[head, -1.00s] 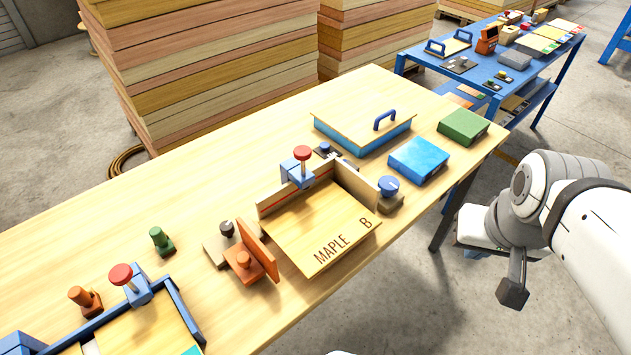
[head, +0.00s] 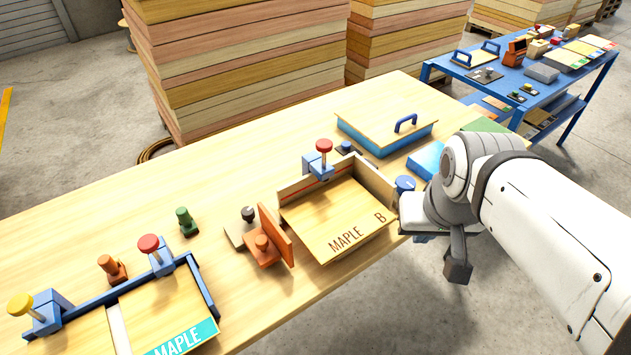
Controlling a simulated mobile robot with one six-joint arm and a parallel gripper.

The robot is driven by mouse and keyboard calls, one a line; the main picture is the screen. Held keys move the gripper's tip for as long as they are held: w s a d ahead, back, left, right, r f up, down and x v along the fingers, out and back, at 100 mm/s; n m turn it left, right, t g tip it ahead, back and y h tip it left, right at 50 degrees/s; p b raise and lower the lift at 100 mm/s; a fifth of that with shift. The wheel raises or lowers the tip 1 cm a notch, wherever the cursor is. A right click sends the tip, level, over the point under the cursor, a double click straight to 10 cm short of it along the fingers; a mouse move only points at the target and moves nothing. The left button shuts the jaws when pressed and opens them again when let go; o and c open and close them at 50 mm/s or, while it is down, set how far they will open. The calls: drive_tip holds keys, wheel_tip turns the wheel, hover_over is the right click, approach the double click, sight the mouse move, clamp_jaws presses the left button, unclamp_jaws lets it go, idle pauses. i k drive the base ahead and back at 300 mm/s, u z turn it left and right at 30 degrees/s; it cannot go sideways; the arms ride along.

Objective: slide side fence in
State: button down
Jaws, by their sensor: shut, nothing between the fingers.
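The side fence (head: 277,235) is an orange upright plate with an orange knob on its base, at the left of the maple panel (head: 335,222) marked "MAPLE B". A grey plate with a black knob (head: 248,213) lies beside it. The fence stands close to the panel's left edge; I cannot tell whether they touch. Wooden fences (head: 322,174) stand along the panel's back and right sides. My gripper (head: 458,268) appears as the dark end hanging from my wrist, right of the table's front edge, well away from the side fence. It is shut and empty.
A red-topped blue clamp (head: 321,162) stands at the back fence. A blue knob (head: 404,184) and a blue block (head: 427,160) lie near my arm. A second blue-framed fixture (head: 205,285) is at front left.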

sight(267, 243)
drive_tip(key=k, duration=1.15)
drive_tip(key=u, duration=0.8)
drive_tip(key=i, duration=1.25)
drive_tip(key=u, duration=0.4)
